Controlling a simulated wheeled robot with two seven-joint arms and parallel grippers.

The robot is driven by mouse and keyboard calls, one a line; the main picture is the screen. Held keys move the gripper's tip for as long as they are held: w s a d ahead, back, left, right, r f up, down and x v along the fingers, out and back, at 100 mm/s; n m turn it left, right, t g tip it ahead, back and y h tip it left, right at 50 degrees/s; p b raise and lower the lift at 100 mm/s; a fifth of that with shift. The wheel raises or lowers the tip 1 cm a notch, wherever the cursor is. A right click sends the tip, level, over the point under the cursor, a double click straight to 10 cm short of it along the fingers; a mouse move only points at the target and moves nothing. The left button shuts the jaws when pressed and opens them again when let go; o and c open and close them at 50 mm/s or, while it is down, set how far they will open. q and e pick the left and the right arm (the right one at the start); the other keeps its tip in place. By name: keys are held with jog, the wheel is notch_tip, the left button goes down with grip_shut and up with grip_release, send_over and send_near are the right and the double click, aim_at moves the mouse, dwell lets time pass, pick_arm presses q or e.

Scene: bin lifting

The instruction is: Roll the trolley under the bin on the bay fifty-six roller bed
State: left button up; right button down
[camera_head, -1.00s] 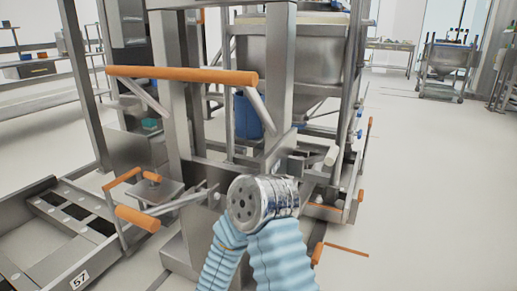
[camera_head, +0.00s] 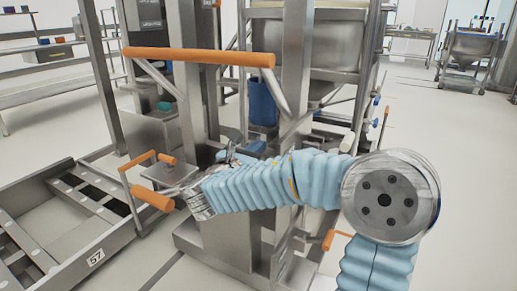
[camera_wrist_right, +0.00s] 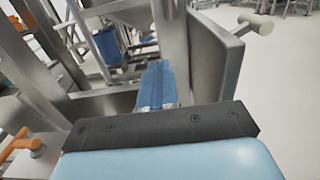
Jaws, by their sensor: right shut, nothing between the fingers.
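A steel wheeled-looking frame with an orange push bar (camera_head: 198,57) stands ahead; I cannot tell for sure that it is the trolley. A steel hopper-like bin (camera_head: 285,38) shows behind its uprights, partly hidden. My right arm reaches left across the frame's lower part. My right gripper (camera_head: 231,153) is small and partly hidden there, near the smaller orange handles (camera_head: 152,198). In the right wrist view the blue fingers of my right gripper (camera_wrist_right: 157,72) are together and empty, in front of a steel frame. My left gripper is not in view. No fifty-six label is visible.
A low floor bed with a "57" plate (camera_head: 96,257) lies at the left. A shelf rack (camera_head: 45,50) stands at the back left. Another bin on a wheeled stand (camera_head: 470,48) is at the back right. The right-hand floor is clear.

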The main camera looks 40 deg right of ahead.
aim_at(281, 128)
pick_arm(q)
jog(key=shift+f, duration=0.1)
pick_arm(e)
jog(key=x, duration=1.1)
jog(key=shift+w+d, duration=0.1)
jog(key=shift+d, duration=0.05)
